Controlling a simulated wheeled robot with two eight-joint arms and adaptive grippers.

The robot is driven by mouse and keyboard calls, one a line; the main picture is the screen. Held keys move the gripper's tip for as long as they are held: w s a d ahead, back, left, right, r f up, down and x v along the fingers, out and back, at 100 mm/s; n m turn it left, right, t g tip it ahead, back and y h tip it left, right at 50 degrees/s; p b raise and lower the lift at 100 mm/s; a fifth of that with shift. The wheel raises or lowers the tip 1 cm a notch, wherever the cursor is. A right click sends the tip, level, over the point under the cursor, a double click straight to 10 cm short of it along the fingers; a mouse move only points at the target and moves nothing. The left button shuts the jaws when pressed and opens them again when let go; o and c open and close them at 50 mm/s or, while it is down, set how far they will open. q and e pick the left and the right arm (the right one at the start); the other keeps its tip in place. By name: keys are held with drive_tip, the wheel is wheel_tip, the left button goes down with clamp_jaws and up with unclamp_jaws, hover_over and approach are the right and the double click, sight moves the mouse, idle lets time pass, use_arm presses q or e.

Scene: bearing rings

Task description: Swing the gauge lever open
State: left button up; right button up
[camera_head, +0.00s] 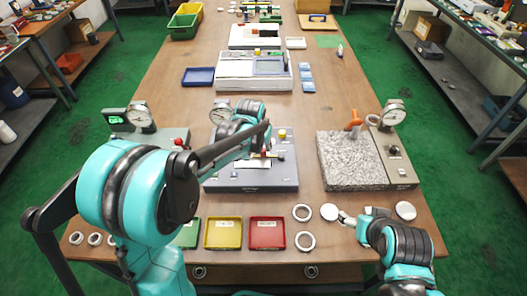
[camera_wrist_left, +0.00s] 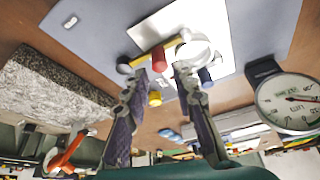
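The grey gauge fixture (camera_head: 250,180) stands mid-table with a round dial (camera_head: 221,112) at its back left. In the left wrist view the dial (camera_wrist_left: 290,100) is at the right. I cannot tell which is the lever. My left gripper (camera_wrist_left: 162,72) is open over these parts, fingers apart; my arm mostly hides it in the head view. My right gripper (camera_head: 343,217) is low by a pale disc (camera_head: 329,212); its opening is unclear.
A granite block (camera_head: 350,160) and another dial stand (camera_head: 393,113) are right of the fixture. Yellow (camera_head: 223,233) and red (camera_head: 267,233) trays and loose rings (camera_head: 304,241) lie along the front edge. A white machine (camera_head: 253,70) stands behind.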

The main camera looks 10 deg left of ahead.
sight(263, 150)
use_arm(q)
drive_tip(key=b+x, duration=0.1)
drive_tip(key=x, duration=0.3)
drive_tip(key=shift+w+f, duration=0.15)
drive_tip(key=shift+f, duration=0.15)
clamp_jaws()
